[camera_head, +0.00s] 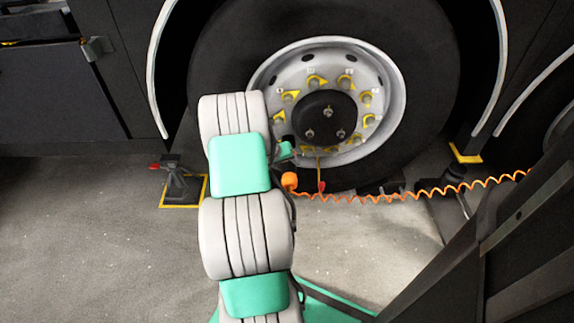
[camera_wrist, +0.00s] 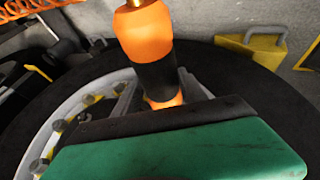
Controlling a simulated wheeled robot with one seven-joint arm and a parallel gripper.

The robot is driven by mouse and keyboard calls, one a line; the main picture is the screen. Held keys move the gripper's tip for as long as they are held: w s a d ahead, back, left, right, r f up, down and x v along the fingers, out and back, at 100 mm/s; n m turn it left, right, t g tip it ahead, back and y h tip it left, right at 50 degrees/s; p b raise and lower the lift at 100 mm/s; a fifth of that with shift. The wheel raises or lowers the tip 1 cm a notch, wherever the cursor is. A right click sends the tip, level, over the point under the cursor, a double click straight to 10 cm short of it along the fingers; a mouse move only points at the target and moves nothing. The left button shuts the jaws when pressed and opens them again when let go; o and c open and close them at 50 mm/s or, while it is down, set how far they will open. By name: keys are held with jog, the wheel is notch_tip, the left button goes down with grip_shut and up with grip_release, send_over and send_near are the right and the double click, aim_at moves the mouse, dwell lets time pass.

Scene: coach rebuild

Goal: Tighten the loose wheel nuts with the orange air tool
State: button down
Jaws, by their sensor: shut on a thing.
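The wheel (camera_head: 385,80) has a light grey rim with a ring of nuts, several with yellow pointer tags (camera_head: 317,82). A dark hub with smaller bolts fills its centre. My arm covers the rim's lower left, hiding some nuts. The orange air tool (camera_head: 290,181) shows at the wheel's lower edge, beside my arm. In the wrist view, the orange and black tool (camera_wrist: 148,38) stands in my gripper (camera_wrist: 165,100), which is shut on it. Rim nuts (camera_wrist: 89,99) show to the left of the tool there. Whether the tool touches a nut is hidden.
A coiled orange hose (camera_head: 420,191) runs right from the tool across the floor. A jack stand (camera_head: 178,183) with a red handle stands at left in a yellow floor outline. A yellow chock (camera_wrist: 255,48) lies near the tyre. Grey floor (camera_head: 100,250) is clear at left.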

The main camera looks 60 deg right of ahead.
aim_at(286, 177)
jog(key=shift+w+d+r, duration=0.2)
jog(key=shift+d+r, duration=0.15)
jog(key=shift+d, duration=0.1)
dwell(1.0)
jog(key=shift+a+f, duration=0.1)
dwell(0.9)
jog(key=shift+a, duration=0.1)
jog(key=shift+s+a+p, duration=0.4)
jog(key=shift+a+p, duration=0.05)
jog(key=shift+a, duration=0.25)
jog(key=shift+s+a+p, duration=0.4)
jog(key=shift+a+p, duration=0.05)
jog(key=shift+a, duration=0.25)
jog(key=shift+s+a+f+p, duration=0.1)
jog(key=shift+s+a+p, duration=0.2)
jog(key=shift+a, duration=0.35)
jog(key=shift+s+a+r+p, duration=0.1)
jog(key=shift+s+a+p, duration=0.2)
jog(key=shift+a, duration=0.3)
jog(key=shift+s+a+f+p, duration=0.1)
jog(key=shift+s+a+p, duration=0.2)
jog(key=shift+a, duration=0.35)
